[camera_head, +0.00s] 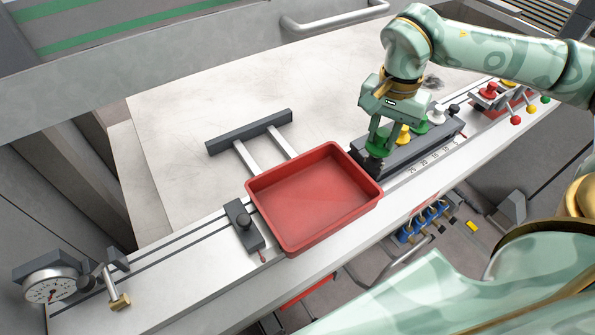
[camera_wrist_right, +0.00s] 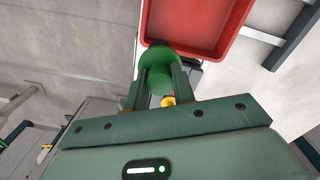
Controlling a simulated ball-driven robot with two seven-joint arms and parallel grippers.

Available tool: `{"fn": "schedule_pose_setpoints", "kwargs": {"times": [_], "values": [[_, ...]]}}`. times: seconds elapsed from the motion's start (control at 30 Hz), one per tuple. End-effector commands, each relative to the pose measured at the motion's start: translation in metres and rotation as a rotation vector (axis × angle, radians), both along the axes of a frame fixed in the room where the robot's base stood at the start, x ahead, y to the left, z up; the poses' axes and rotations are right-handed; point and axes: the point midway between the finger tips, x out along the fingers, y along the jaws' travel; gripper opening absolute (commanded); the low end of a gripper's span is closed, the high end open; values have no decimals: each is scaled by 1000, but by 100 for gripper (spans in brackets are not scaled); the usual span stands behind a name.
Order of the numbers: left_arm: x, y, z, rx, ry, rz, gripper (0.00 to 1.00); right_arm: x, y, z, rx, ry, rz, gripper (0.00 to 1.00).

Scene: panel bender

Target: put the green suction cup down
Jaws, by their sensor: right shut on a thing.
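The green suction cup (camera_wrist_right: 158,62) is between the two fingers of my right gripper (camera_wrist_right: 158,82) in the right wrist view. In the head view my right gripper (camera_head: 378,128) points down at the near left end of the dark grey rack (camera_head: 400,156), shut on the green cup (camera_head: 380,143). Whether the cup touches the rack cannot be told. A yellow cup (camera_head: 403,134), another green cup (camera_head: 419,125) and a white cup (camera_head: 437,116) stand farther along the rack. My left gripper is not in view.
A red tray (camera_head: 261,217), empty, lies just left of the rack on the pale table. A dark clamp block (camera_head: 242,224) and a dial gauge (camera_head: 50,287) are farther left. Red-handled parts (camera_head: 489,91) stand beyond the rack.

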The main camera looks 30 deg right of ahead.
Motion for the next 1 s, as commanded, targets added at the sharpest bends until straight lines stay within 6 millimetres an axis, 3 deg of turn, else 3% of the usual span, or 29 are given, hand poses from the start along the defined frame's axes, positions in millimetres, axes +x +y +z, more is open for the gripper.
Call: {"fn": "schedule_pose_setpoints", "kwargs": {"times": [0.07,0.2,0.4,0.5,0.73,0.87,1.0], "values": [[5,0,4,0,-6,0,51,-2,-2,1,-3,-1,-39,0],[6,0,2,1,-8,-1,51,10,25,-14,-2,-2,-44,0],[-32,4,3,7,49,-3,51,38,80,-42,-2,2,-42,0],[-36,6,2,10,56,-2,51,44,94,-67,-4,5,-46,0],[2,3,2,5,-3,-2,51,53,110,-89,-4,0,-48,0],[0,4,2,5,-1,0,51,56,118,-99,-3,2,-46,0],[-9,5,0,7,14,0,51,55,119,-123,-4,4,-48,0]]}}
